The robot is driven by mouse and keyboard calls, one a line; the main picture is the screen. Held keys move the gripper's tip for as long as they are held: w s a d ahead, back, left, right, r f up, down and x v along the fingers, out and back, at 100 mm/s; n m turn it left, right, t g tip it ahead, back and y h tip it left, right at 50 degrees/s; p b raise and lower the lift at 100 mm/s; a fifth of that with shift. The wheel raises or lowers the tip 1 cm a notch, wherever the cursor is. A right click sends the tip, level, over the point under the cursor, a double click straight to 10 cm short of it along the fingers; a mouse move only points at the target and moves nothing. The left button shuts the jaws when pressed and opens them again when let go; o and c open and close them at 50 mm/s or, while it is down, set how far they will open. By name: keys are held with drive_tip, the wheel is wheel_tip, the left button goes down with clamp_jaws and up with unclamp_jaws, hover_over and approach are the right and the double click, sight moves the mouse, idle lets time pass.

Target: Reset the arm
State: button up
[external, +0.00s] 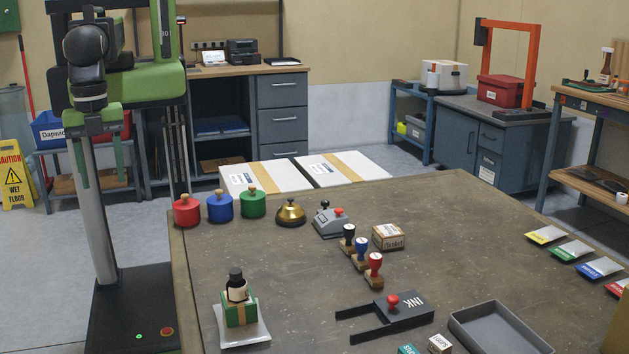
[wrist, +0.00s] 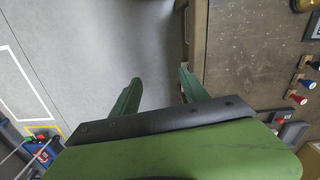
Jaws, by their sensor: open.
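My gripper (external: 97,166) is at the upper left of the external view, its two green fingers pointing down beside my column, left of the table and above its top. In the wrist view my gripper (wrist: 155,95) has its fingers apart, with only the floor and the table's edge beyond them. It holds nothing. My arm is folded in close to the column.
The table's middle right is clear.

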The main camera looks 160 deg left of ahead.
drive_tip(key=shift+s+d+m, duration=0.35)
drive_tip(key=shift+s+m, duration=0.05)
drive_tip(key=shift+s, duration=0.25)
drive_tip(key=shift+s+d+m, duration=0.3)
drive_tip(key=shift+s+m, duration=0.1)
drive_tip(key=shift+s, duration=0.2)
drive_tip(key=shift+f, duration=0.15)
wheel_tip(320, 180, down, 3)
drive_tip(key=b, duration=0.3)
